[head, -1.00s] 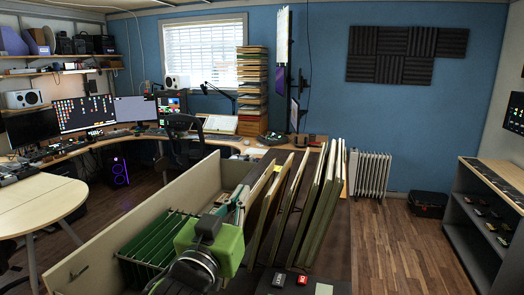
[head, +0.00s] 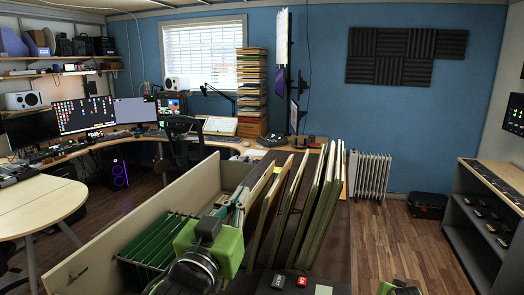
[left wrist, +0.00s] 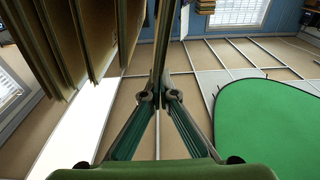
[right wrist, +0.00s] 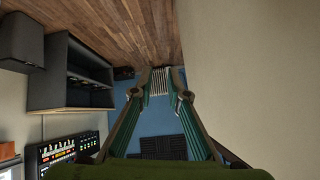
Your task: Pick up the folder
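Several tall, thin, cream and dark green folders (head: 303,195) stand leaning in a row in the head view. My left gripper (head: 242,195) is at the left end of this row, beside the leftmost folder (head: 262,193). In the left wrist view, my left gripper's fingertips (left wrist: 159,78) are close together on a thin, dark folder seen edge-on (left wrist: 166,38). Its lower part is hidden by the fingers. My right gripper (right wrist: 162,75) is open and empty in the right wrist view, away from the folders.
A wooden-sided box (head: 135,225) with several green hanging files (head: 160,248) is left of my left gripper. Small dark blocks (head: 290,281) lie in front of the folders.

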